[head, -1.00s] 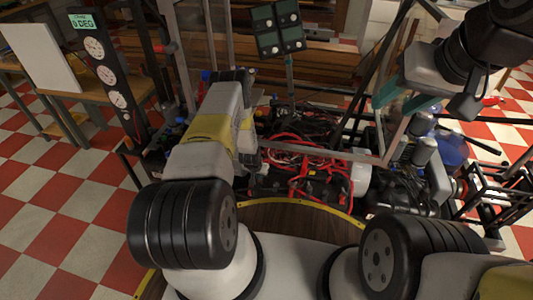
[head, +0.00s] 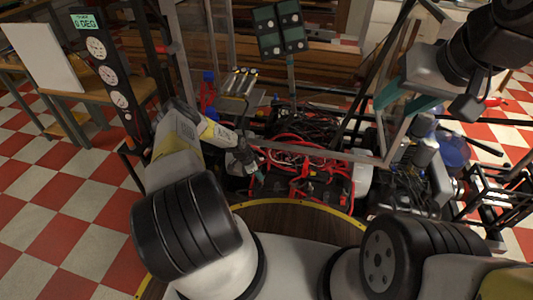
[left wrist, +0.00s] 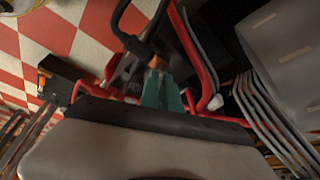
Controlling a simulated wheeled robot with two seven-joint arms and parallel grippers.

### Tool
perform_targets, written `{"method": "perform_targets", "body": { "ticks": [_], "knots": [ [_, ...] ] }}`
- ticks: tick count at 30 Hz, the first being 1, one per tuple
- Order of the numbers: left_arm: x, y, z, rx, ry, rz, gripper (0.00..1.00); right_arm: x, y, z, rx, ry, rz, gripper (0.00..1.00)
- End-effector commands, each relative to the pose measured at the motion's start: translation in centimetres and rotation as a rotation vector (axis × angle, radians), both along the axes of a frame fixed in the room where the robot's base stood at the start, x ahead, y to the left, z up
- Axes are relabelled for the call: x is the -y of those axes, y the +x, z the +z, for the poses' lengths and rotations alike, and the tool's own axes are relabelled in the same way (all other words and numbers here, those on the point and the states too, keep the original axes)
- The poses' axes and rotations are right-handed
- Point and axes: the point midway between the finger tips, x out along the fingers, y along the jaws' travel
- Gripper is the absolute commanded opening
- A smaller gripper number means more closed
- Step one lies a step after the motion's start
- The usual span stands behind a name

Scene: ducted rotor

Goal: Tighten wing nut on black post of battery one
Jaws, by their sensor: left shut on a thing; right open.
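My left gripper (head: 252,168) points down at the left end of the battery area, its tips too small to make out in the head view. In the left wrist view its teal fingers (left wrist: 160,90) are closed together on a small copper-coloured piece (left wrist: 157,63), seemingly the wing nut, beside a thick black cable (left wrist: 137,45). The post under it is hidden. Dark batteries (head: 325,190) with red cables (head: 300,150) sit in front of me; which is battery one I cannot tell. My right gripper (head: 394,103) is open, its teal fingers apart at the upper right.
Metal frame posts (head: 400,135) and bundled dark wires stand behind the batteries. A dark gauge column (head: 105,75) stands at left and a blue round tank (head: 452,148) at right. Red tubing (left wrist: 197,60) runs close beside my left fingers. Checkered floor lies open at left.

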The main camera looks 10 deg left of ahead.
Motion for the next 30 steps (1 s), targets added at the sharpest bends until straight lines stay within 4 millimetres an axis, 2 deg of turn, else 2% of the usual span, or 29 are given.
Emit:
{"method": "perform_targets", "body": {
  "ticks": [15,30],
  "knots": [
    [-0.21,0.58,0.14,0.002,0.002,-0.413,0.0,0.0,0.0,0.0,0.0,0.0,0.0,0.45],
    [-0.21,0.69,0.21,0.002,0.001,-0.548,0.0,0.0,0.0,0.0,0.0,0.0,0.0,0.45]
  ]
}}
